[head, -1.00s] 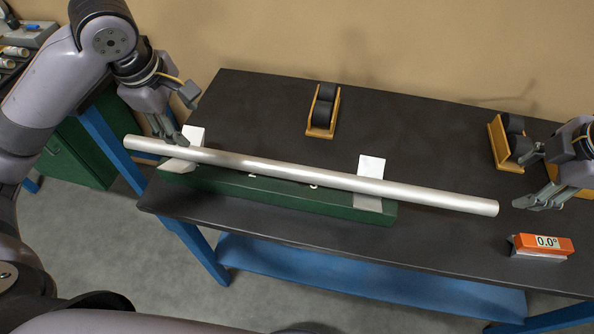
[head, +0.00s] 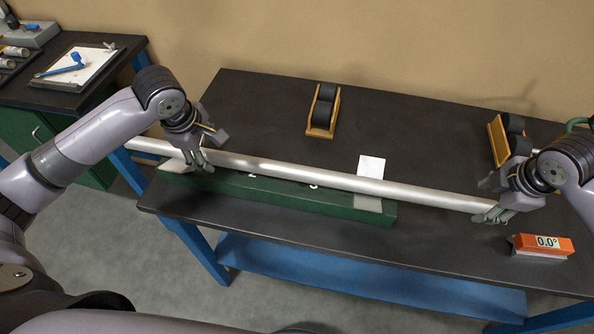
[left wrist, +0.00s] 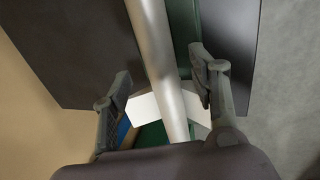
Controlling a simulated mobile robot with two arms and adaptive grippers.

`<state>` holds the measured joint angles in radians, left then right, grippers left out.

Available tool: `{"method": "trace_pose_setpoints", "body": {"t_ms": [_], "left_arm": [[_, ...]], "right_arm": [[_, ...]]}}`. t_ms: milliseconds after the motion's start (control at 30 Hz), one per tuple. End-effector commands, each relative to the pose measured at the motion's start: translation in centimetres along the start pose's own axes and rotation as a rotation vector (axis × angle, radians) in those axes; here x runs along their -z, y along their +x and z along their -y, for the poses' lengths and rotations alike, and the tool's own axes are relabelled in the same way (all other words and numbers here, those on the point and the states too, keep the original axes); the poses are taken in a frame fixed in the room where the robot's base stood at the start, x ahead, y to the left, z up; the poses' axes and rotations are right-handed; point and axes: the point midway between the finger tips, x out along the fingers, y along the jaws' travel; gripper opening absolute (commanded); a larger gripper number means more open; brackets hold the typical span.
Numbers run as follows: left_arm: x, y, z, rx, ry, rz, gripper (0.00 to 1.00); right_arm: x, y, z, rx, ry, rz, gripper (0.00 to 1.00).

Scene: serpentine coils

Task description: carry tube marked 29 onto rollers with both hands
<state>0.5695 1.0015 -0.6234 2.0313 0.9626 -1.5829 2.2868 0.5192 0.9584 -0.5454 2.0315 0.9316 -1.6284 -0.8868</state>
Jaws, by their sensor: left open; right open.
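A long silver tube (head: 290,170) lies across a green block (head: 275,198) at the table's front; no number is readable on it. My left gripper (head: 203,165) is open at the tube's left part. In the left wrist view the open fingers (left wrist: 163,85) stand on either side of the tube (left wrist: 155,50). My right gripper (head: 488,214) is open at the tube's right end, hiding that end; I cannot tell whether it touches. Two roller stands stand farther back, one near the middle (head: 322,110) and one at the right (head: 507,138), partly hidden by my right arm.
An orange device reading 0.0° (head: 543,244) sits at the front right. The dark tabletop (head: 420,130) between block and rollers is clear. A side bench (head: 100,57) with a clipboard stands at the left.

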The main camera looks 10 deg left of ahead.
Motion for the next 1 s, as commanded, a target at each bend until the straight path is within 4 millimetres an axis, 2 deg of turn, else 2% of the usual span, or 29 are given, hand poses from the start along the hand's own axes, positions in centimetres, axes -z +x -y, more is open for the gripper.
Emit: {"method": "trace_pose_setpoints", "body": {"t_ms": [100, 233, 633, 1000], "left_arm": [[-0.1, 1.8, 0.1, 0.003, -0.001, 0.001, 0.54], [0.0, 2.9, 0.0, 0.001, -0.001, 0.0, 0.54], [0.0, 3.5, 0.0, 0.0, 0.0, 0.0, 0.54], [0.0, 3.4, 0.0, 0.0, 0.0, 0.0, 0.3]], "right_arm": [[0.1, 1.8, 0.1, 0.003, 0.001, -0.001, 0.54], [0.0, 2.9, 0.0, 0.002, 0.0, -0.001, 0.54], [0.0, 3.4, 0.0, 0.0, -0.001, -0.001, 0.54], [0.0, 3.4, 0.0, 0.0, 0.0, 0.0, 0.3]]}}
